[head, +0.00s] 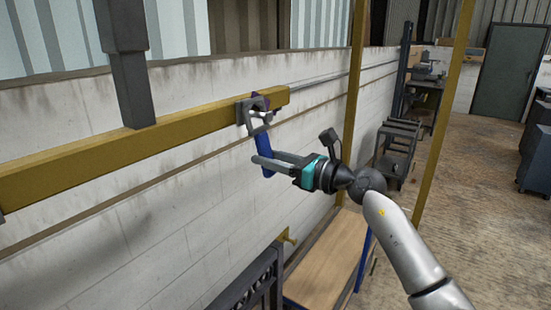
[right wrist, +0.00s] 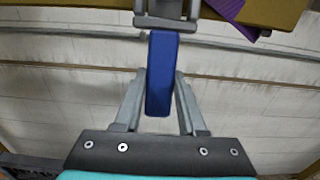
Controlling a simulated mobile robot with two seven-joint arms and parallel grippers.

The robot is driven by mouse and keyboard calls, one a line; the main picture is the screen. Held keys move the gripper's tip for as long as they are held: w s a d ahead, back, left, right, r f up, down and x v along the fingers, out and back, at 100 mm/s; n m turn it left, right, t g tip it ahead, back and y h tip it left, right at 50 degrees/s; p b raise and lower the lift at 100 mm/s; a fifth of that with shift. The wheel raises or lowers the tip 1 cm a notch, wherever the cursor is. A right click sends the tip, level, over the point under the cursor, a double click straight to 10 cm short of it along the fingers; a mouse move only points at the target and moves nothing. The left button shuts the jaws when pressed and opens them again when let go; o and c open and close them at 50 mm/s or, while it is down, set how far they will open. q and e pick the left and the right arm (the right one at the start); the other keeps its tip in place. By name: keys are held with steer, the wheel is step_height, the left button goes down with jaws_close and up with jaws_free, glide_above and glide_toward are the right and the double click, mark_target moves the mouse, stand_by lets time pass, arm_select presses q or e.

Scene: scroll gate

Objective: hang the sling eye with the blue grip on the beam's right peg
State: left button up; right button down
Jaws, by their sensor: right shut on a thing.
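The blue grip (head: 264,147) hangs below the sling's grey eye (head: 259,121), near the right end of the yellow beam (head: 170,127). My right gripper (head: 262,167) is shut on the blue grip, one finger on each side. In the right wrist view the grip (right wrist: 161,75) stands upright between the fingers, with grey metal (right wrist: 165,22) above it. The eye is close against the grey fitting at the beam's right peg; I cannot tell whether it is around the peg. A purple piece (right wrist: 232,12) shows beside it at the beam. My left gripper is out of view.
A grey post (head: 132,85) stands over the beam. A pale block wall (head: 150,205) runs behind. Below are a wooden-topped bench (head: 325,265) and a dark slatted frame (head: 250,288). Yellow uprights (head: 352,100) stand to the right. The floor at the right is open.

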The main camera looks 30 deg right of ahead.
steer(key=shift+x, duration=0.9)
steer(key=shift+w+a+f+b, duration=0.3)
steer(key=shift+w+f+b, duration=0.1)
steer(key=shift+w+f, duration=0.3)
steer(key=shift+r, duration=0.1)
steer(key=shift+c, duration=0.8)
jaws_free()
step_height(320, 180, down, 12)
steer(key=b, duration=1)
steer(key=shift+r, duration=0.2)
